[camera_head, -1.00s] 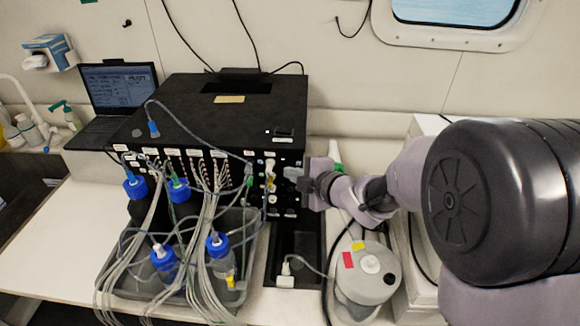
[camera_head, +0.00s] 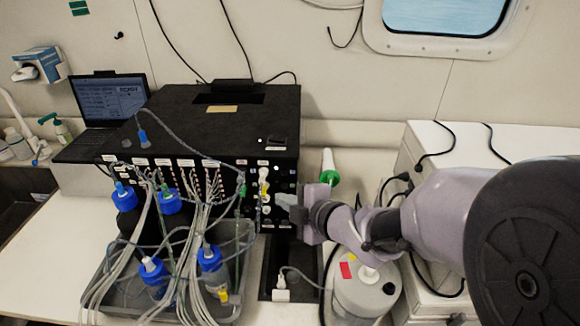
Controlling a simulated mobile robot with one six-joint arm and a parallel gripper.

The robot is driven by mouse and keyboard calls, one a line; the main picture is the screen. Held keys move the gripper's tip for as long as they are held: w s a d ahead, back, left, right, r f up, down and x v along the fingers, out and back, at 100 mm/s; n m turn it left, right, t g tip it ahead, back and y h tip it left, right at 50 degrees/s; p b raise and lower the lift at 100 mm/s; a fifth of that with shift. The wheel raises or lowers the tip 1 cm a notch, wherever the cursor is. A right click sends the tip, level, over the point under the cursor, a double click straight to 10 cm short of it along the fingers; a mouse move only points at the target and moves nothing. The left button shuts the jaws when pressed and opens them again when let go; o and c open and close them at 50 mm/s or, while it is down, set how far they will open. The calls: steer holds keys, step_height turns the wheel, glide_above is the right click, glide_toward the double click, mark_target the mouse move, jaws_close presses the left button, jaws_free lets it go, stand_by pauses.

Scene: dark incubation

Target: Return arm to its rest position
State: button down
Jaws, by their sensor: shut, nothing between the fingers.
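My arm reaches in from the right edge, its large dark joint close to the camera. My gripper (camera_head: 287,208) points left at the right part of the front panel of the black box (camera_head: 215,125). Its small grey fingers are shut with nothing seen between them. Whether the fingertips touch the panel, I cannot tell. The panel carries rows of labelled ports with many tubes. My wrist hides part of the space behind it.
Several blue-capped bottles (camera_head: 125,196) with tubes stand in a grey tray (camera_head: 240,262) before the box. A white round canister (camera_head: 366,292) is below my wrist. A green-and-white bottle (camera_head: 328,168) stands behind it. A laptop (camera_head: 110,98) is left; a white cabinet (camera_head: 470,140) is right.

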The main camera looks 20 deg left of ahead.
steer(key=s+d+r+m+t+h+b, duration=0.15)
steer(key=d+m+h, duration=0.25)
steer(key=d+m, duration=0.55)
steer(key=s+d+r+m+t+h+b, duration=0.1)
steer(key=d+m+h+b, duration=0.35)
steer(key=d, duration=0.85)
steer(key=s+d+f+m+g, duration=0.1)
steer(key=s+f+m+g, duration=0.1)
steer(key=s+m, duration=0.5)
steer(key=s+d+f+m+g, duration=0.1)
steer(key=s+d+m+g, duration=0.1)
steer(key=s+m, duration=0.6)
steer(key=s, duration=0.4)
steer(key=shift+s+f, duration=0.25)
steer(key=shift+f, duration=0.15)
steer(key=shift+a+g, duration=0.1)
steer(key=shift+g, duration=0.15)
